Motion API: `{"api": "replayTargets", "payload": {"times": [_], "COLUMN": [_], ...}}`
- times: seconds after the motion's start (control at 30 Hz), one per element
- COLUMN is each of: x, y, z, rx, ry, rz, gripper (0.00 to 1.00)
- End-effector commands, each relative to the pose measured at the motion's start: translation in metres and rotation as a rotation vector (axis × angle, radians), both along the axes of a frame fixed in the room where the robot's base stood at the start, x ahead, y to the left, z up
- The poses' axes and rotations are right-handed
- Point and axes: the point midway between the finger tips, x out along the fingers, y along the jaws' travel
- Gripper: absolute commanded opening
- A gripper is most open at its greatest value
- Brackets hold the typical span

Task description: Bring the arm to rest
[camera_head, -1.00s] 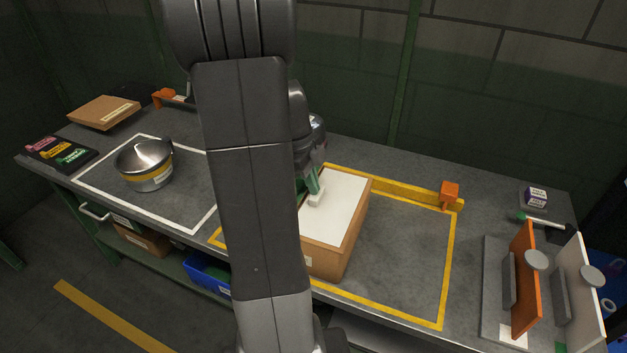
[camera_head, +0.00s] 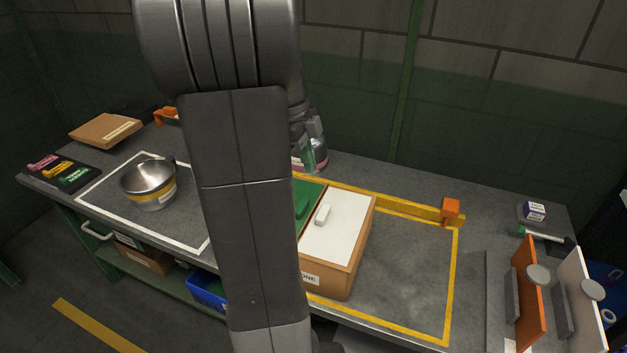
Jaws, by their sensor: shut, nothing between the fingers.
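My arm's dark grey links (camera_head: 245,190) rise through the middle of the head view and hide much of the bench centre. My gripper (camera_head: 309,155) shows partly just right of the links, beyond the wooden box. Its green fingers are shut with nothing seen between them, and it is apart from the box. The wooden box (camera_head: 340,277) stands on the bench with a white lid panel (camera_head: 343,228) on its right part. A small white handle (camera_head: 322,215) sits on that panel. A green surface (camera_head: 304,198) shows to its left, partly hidden by my arm.
A metal pot (camera_head: 150,185) stands inside the white outline at left. A cardboard piece (camera_head: 105,130) lies behind it. A yellow rail with an orange block (camera_head: 450,209) edges the yellow-outlined area. An orange panel (camera_head: 528,290) stands at right. Bench right of the box is clear.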

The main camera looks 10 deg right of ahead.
Motion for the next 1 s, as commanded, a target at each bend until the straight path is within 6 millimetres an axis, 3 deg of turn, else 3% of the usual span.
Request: {"api": "replayTargets", "payload": {"times": [0.2, 0.6, 0.77, 1.0], "x": [0.003, 0.003, 0.0, -0.008], "y": [0.005, 0.005, 0.001, -0.011], "z": [0.017, 0.017, 0.004, -0.039], "rx": [0.001, 0.0, 0.0, 0.001], "ry": [0.001, 0.001, 0.004, 0.005], "rz": [0.0, 0.0, -0.001, -0.002], "gripper": [0.0, 0.0, 0.0, 0.0]}}
